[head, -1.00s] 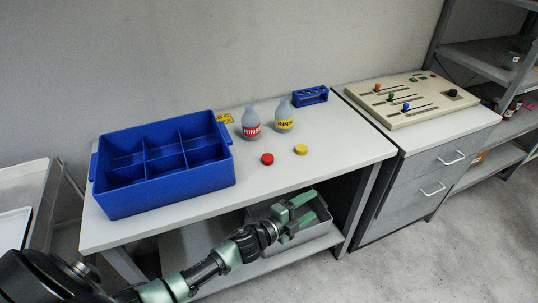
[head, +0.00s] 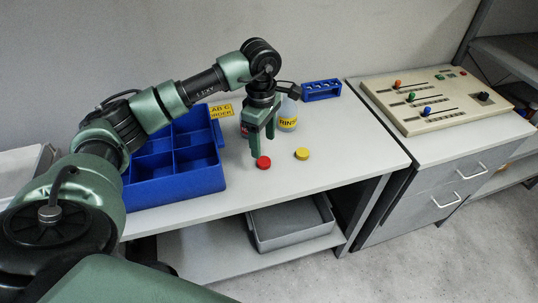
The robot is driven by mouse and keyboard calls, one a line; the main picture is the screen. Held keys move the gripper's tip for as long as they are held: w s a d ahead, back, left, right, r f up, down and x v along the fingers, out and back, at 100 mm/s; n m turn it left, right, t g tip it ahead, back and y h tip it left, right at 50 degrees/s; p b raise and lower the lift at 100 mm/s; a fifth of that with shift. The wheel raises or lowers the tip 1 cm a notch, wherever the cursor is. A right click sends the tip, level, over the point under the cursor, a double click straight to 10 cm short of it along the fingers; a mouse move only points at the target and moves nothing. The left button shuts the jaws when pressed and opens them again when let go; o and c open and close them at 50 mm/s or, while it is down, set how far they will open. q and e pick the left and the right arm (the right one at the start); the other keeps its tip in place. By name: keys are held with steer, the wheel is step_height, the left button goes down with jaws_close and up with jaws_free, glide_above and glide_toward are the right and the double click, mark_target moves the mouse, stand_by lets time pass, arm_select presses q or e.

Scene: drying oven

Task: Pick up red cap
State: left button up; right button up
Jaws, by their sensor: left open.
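The red cap (head: 263,162) lies on the white table (head: 340,160), left of the yellow cap (head: 302,153). My left gripper (head: 262,153) points straight down over the table, open, with its fingertips close above or beside the red cap. I cannot tell whether the fingers touch the cap. Nothing shows between the fingers. My right gripper is not in view.
A blue divided bin (head: 178,178) stands at the left, partly behind my arm. The yellow-label bottle (head: 288,118) and the red-label bottle stand behind the gripper, the latter mostly hidden. A blue rack (head: 321,90) and control panel (head: 430,103) are farther right. The table's right part is clear.

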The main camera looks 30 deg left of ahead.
mark_target(264, 160)
arm_select(q)
step_height(264, 160, down, 2)
steer(key=shift+s+a+f+p, duration=0.15)
steer(key=shift+p, duration=0.25)
steer(key=f, duration=0.1)
steer(key=f+p, duration=0.1)
steer(key=f, duration=0.2)
steer(key=shift+w+f+p, duration=0.25)
steer(key=shift+w+p, duration=0.05)
steer(key=shift+p, duration=0.05)
steer(key=shift+f, duration=0.25)
jaws_close()
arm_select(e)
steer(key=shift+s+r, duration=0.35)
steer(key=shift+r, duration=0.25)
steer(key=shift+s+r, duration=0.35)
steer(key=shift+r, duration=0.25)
arm_select(q)
steer(key=shift+r, duration=0.1)
